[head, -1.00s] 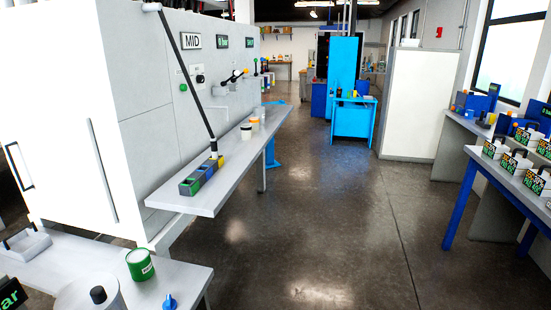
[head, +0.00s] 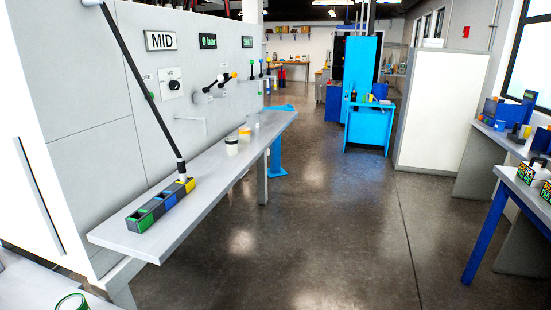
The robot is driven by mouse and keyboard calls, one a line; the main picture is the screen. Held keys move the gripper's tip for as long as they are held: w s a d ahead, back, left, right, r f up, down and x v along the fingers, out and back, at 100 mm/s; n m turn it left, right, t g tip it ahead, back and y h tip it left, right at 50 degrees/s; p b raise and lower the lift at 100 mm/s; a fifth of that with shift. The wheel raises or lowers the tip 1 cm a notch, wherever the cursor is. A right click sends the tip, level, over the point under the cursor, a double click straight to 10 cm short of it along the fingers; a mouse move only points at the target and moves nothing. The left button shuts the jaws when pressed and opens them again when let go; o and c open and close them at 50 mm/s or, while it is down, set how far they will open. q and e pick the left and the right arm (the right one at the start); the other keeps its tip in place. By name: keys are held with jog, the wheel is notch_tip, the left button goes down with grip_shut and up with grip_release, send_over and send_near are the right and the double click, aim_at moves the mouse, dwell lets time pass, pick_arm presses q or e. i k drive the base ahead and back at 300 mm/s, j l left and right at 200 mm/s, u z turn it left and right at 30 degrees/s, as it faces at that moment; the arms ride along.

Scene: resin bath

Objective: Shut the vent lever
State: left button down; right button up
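Several levers stick out of the grey machine panel in the head view. One lever group (head: 212,86) has a black knob and a yellow-orange knob. Further along stand thinner levers with green, blue and yellow tops (head: 261,68). I cannot tell which one is the vent lever; any label is too small to read. Signs on the panel read MID (head: 160,41), 0 bar (head: 208,42) and SHUT (head: 248,42). A dark selector knob (head: 173,86) sits below the MID sign. Neither of my grippers is in view.
A grey shelf (head: 110,238) runs along the panel. It carries a box with coloured compartments (head: 140,220) and white cups (head: 231,147). A long black rod (head: 140,78) slants down to the box. Tables stand at right; the floor between (head: 330,240) is clear.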

aim_at(233, 74)
jog(key=i+l, duration=0.2)
jog(key=i, duration=0.3)
jog(key=i+l+u, duration=0.1)
jog(key=i+l, duration=0.15)
jog(key=i, duration=0.25)
jog(key=i+l, duration=0.25)
jog(key=i, duration=0.25)
jog(key=i+l, duration=0.25)
jog(key=i, duration=0.25)
jog(key=i+l+u, duration=0.1)
jog(key=i+l, duration=0.15)
jog(key=i, duration=0.25)
jog(key=i+l, duration=0.3)
jog(key=i, duration=0.15)
jog(key=u, duration=0.05)
